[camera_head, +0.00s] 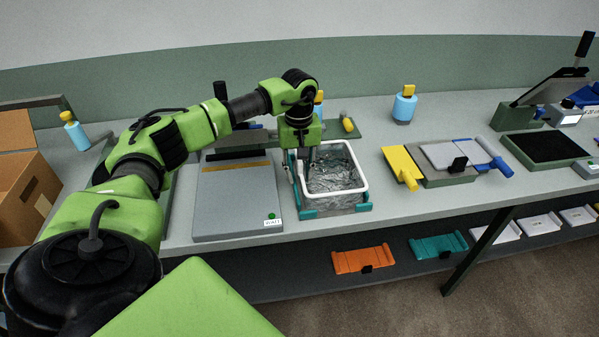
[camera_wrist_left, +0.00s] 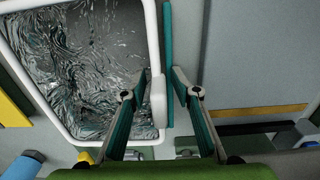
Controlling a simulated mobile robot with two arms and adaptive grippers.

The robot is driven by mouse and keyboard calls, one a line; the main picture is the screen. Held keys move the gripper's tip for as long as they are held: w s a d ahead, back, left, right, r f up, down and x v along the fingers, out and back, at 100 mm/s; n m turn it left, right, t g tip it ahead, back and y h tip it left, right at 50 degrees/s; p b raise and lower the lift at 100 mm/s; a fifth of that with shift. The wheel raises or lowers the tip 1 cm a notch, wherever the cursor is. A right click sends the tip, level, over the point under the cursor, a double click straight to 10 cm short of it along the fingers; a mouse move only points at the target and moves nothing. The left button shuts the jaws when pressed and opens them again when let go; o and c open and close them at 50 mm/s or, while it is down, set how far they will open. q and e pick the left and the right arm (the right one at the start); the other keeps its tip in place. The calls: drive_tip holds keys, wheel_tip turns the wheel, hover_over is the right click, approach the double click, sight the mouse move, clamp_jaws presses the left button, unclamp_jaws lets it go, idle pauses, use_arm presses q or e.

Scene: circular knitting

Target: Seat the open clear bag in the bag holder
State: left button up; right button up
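The open clear bag (camera_head: 335,174) is crinkled film inside a white rounded-square rim (camera_head: 363,181). It sits between the teal corner pieces of the bag holder (camera_head: 336,210) on the bench, with the rim above the teal base. In the left wrist view the film (camera_wrist_left: 75,60) fills the rim, and a white tab (camera_wrist_left: 158,100) sticks out from its side beside a teal wall (camera_wrist_left: 168,45). My left gripper (camera_wrist_left: 161,76) has its fingers apart, one on each side of the tab, with a gap at the right finger. Whether the left finger touches is unclear. My right gripper is not in view.
A grey flat board (camera_head: 237,200) with a label lies directly left of the holder. A yellow and grey fixture (camera_head: 402,168) with a blue roller lies to the right. A blue bottle (camera_head: 404,106) stands behind. Orange (camera_head: 363,260) and teal (camera_head: 439,246) trays lie on the lower shelf.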

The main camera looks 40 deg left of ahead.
use_arm(q)
wheel_tip(320, 180, up, 12)
idle(0.4)
drive_tip(key=shift+d, duration=0.1)
idle(0.4)
